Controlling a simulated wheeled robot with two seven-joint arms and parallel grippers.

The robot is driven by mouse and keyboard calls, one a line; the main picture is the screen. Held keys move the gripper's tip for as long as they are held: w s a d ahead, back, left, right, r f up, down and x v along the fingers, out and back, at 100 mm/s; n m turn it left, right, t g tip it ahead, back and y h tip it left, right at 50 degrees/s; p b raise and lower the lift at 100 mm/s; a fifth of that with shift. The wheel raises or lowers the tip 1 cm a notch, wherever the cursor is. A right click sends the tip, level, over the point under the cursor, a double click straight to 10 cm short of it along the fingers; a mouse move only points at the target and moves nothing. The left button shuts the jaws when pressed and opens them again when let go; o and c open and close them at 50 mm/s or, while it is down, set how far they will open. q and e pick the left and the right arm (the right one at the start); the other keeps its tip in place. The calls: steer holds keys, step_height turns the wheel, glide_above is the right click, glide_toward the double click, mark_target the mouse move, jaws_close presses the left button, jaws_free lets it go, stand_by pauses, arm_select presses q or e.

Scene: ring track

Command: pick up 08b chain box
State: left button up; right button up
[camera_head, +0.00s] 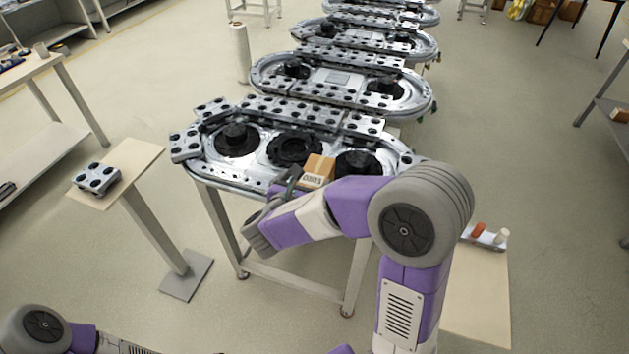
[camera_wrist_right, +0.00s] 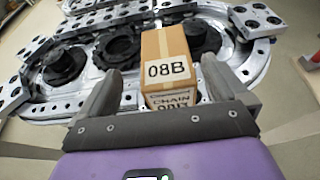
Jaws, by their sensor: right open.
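The 08b chain box (camera_head: 318,170) is a small brown cardboard box on the near edge of the ring track (camera_head: 222,172). In the right wrist view the box (camera_wrist_right: 169,55) shows a white "08B" label and a second label reading "CHAIN", its lower part cut off. My right gripper (camera_head: 289,180) is open at the near side of the box. In the right wrist view its fingers (camera_wrist_right: 162,82) stand on either side of the box, with a gap visible at the left. Contact on the right side is hard to tell. My left gripper is out of view; only part of that arm shows.
Black round hubs (camera_head: 237,140) and a black sprocket (camera_head: 294,149) sit on the track beside the box. A small stand (camera_head: 140,160) with a grey drilled block (camera_head: 96,178) is at left. A side table (camera_head: 478,290) holds a tray (camera_head: 484,238) at right. More tracks recede behind.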

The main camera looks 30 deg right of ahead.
mark_target(313, 177)
steer(key=d+f, duration=0.1)
steer(key=w+d, duration=0.1)
steer(key=w+d+f+b, duration=0.1)
steer(key=shift+w+d+f, duration=0.1)
steer(key=shift+d+f, duration=0.2)
steer(key=shift+d, duration=0.05)
steer(key=shift+w+d+f, duration=0.15)
steer(key=shift+w+d, duration=0.2)
steer(key=shift+w, duration=0.05)
steer(key=c, duration=1.6)
steer(key=shift+c, duration=0.8)
